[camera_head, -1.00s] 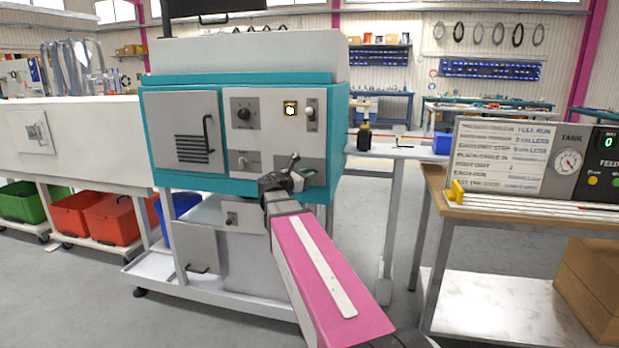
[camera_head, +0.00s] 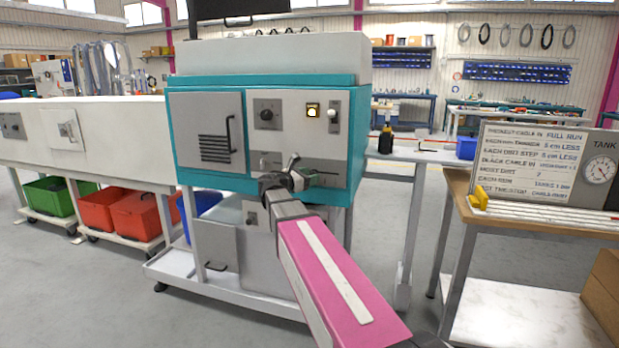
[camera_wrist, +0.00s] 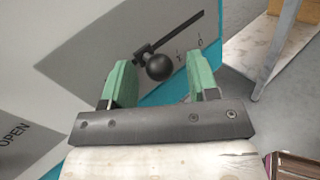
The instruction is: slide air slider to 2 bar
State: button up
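The air slider's black ball knob (camera_wrist: 159,66) shows in the wrist view, at the lower-left part of a dark diagonal slot (camera_wrist: 182,31) on a grey panel. Small scale marks stand beside the slot, too small and turned to read surely. My gripper (camera_wrist: 156,64) is open, with its green fingers left and right of the knob and gaps visible; I cannot tell any contact. In the head view my gripper (camera_head: 291,176) is in front of the lower right panel (camera_head: 329,171) of the teal and white machine (camera_head: 262,185); the knob is hidden there.
Above are a rotary knob (camera_head: 267,114), a lit yellow button (camera_head: 313,110) and a lever with a white knob (camera_head: 332,113). "OPEN" is printed on the panel at left in the wrist view. A wooden bench (camera_head: 535,217) with a notice board (camera_head: 528,160) stands at right.

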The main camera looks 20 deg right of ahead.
jog(key=v, duration=1)
jog(key=shift+s+a, duration=0.15)
jog(key=shift+a, duration=0.2)
jog(key=shift+f, duration=0.1)
jog(key=s+d+f+m+g+y, duration=0.2)
jog(key=s+f+m+y, duration=0.25)
jog(key=f, duration=0.75)
jog(key=s+d+f+m+g+y, duration=0.2)
jog(key=s+f+m+y, duration=0.25)
jog(key=f, duration=0.65)
jog(key=s+a+f+m+g+y, duration=0.2)
jog(key=s+a+f+m+y, duration=0.3)
jog(key=s+f+m, duration=0.5)
notch_tip(320, 180, down, 4)
jog(key=m+y, duration=0.1)
jog(key=y, duration=0.1)
jog(key=shift+a+r+m+g+y, duration=0.2)
jog(key=shift+m+g+y, duration=0.1)
jog(key=shift+g, duration=0.1)
